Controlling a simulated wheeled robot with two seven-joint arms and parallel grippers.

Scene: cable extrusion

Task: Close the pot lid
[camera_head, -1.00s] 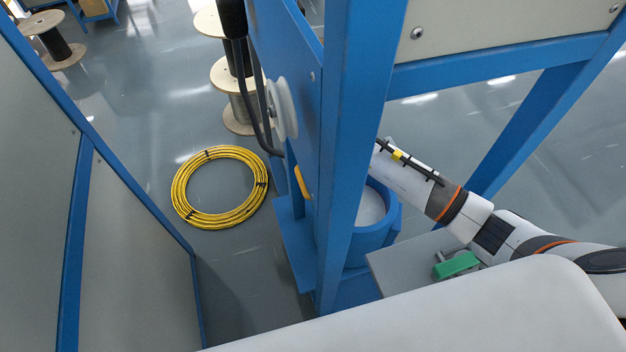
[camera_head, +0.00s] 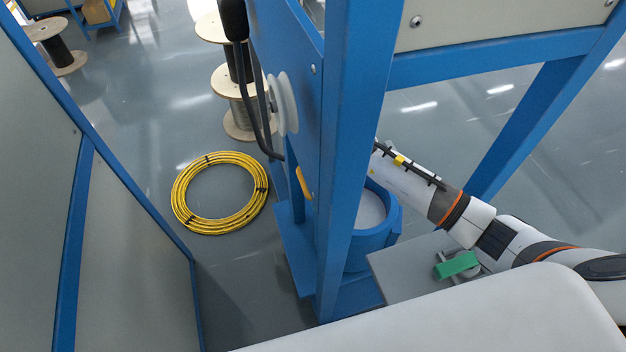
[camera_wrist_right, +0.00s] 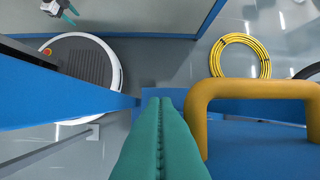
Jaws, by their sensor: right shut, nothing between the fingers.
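The pot (camera_head: 384,240) is a blue cylinder behind the blue post in the head view, and its pale inside (camera_head: 370,208) shows from above, uncovered. A yellow handle (camera_head: 304,184) shows left of the post. In the right wrist view the yellow bar handle (camera_wrist_right: 255,91) stands on a blue surface (camera_wrist_right: 262,150), apparently the lid. My right gripper (camera_wrist_right: 165,101) has its green fingers shut and empty, just left of the handle. In the head view its hand is hidden behind the post. Teal fingertips of my left gripper (camera_wrist_right: 68,13) show small at the wrist view's top left; their opening is unclear.
The blue post (camera_head: 350,150) and crossbar (camera_head: 500,60) stand close to my right arm. A green block (camera_head: 457,264) sits on a grey plate (camera_head: 400,270). A yellow cable coil (camera_head: 220,193) lies on the floor.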

